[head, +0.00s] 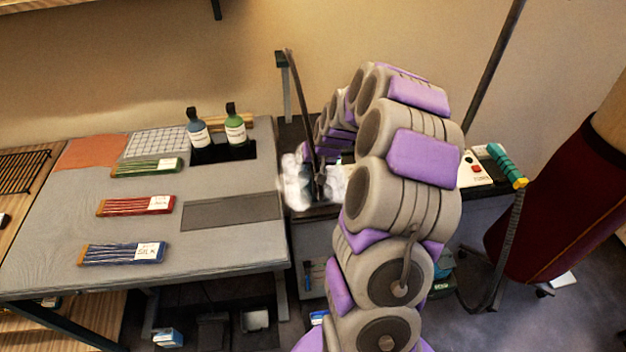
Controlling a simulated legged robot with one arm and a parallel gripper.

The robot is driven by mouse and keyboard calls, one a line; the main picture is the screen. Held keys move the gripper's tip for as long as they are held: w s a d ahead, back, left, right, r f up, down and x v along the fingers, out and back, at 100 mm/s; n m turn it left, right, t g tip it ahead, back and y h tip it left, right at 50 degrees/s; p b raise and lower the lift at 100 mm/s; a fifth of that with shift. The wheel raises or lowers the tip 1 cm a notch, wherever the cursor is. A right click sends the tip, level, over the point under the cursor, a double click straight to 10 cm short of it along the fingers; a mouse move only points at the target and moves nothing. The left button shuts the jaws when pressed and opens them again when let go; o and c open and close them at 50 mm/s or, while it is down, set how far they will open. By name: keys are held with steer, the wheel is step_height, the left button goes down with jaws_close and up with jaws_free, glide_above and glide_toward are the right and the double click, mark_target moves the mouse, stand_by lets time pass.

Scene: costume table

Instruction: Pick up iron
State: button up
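I cannot make out the iron clearly. Whitish, cloudy shapes (297,188) surround a small dark form (320,183) on the narrow dark work surface right of the grey table; I cannot tell whether this form is the iron. My arm rises from the bottom centre, arches over and reaches down toward the back of that surface. My gripper (335,152) is at its far end, just behind and above the cloudy patch. The arm's own links largely hide it. I cannot see its fingers, or whether it touches or holds anything.
The grey table (60,230) holds silk packets (135,205) and two bottles (235,130). A dark upright post (303,100) stands near the cloudy patch. Right of my arm are a white box with a red button (474,170), a teal-handled tool (505,163) and a dark red form (550,200).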

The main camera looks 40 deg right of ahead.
jaws_close()
stand_by(0.9)
